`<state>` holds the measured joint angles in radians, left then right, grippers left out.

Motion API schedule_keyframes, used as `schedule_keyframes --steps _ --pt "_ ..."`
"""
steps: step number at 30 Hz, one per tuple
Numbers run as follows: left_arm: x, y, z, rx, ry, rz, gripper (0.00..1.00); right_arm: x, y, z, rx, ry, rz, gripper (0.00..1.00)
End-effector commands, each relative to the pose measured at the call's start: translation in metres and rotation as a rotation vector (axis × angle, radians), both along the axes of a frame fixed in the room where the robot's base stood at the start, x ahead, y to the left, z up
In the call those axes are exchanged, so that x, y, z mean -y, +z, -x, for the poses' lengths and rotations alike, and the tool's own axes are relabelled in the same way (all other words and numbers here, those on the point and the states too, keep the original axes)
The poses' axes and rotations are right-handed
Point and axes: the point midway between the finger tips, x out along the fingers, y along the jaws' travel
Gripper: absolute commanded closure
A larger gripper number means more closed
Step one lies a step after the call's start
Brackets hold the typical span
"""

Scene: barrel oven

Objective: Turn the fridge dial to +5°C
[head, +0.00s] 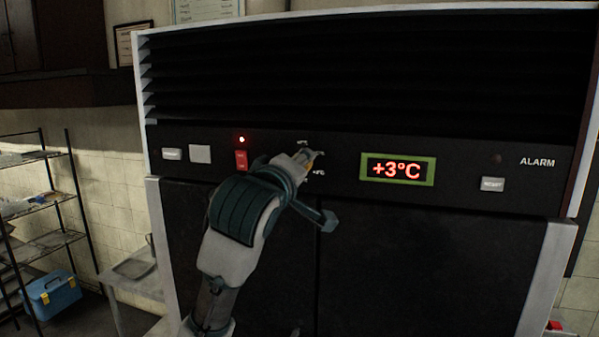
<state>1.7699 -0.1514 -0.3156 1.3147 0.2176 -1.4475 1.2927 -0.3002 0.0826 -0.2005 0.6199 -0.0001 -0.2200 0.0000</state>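The fridge control panel (460,190) is a black strip below a slatted vent. Its display (397,169) has a yellow-green frame and reads +3°C in red. My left gripper (314,158) is at the panel, left of the display, where small white temperature marks (318,173) show. The dial itself is hidden behind the gripper, so its angle and any contact with the fingers cannot be made out. Whether the fingers are open or shut on it is unclear. My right gripper is out of view.
A red switch (241,160) under a lit red lamp (242,139) sits left of my gripper. Pale buttons (200,154) are further left; a reset button (493,184) is at the right. A wire shelf (40,245) and blue box (52,295) stand at far left.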

Motion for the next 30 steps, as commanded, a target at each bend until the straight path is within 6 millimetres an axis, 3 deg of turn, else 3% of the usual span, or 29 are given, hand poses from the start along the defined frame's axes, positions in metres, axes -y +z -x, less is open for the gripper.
schedule_keyframes --steps 22,23,24,25,30 --pt "-0.0009 0.0013 -0.0003 -0.019 0.001 0.074 0.93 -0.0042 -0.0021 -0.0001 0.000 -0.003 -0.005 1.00" --pt "-0.0008 0.0012 -0.0003 -0.020 0.001 0.072 0.51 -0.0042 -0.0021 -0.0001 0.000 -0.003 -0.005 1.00" --pt "-0.0008 0.0011 -0.0002 -0.020 0.001 0.072 0.41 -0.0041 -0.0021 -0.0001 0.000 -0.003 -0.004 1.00" --pt "-0.0007 0.0011 -0.0002 -0.020 0.001 0.072 0.34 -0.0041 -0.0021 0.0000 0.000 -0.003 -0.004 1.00" --pt "-0.0002 0.0010 0.0009 -0.020 0.001 0.072 0.33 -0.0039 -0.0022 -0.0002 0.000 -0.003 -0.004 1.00"
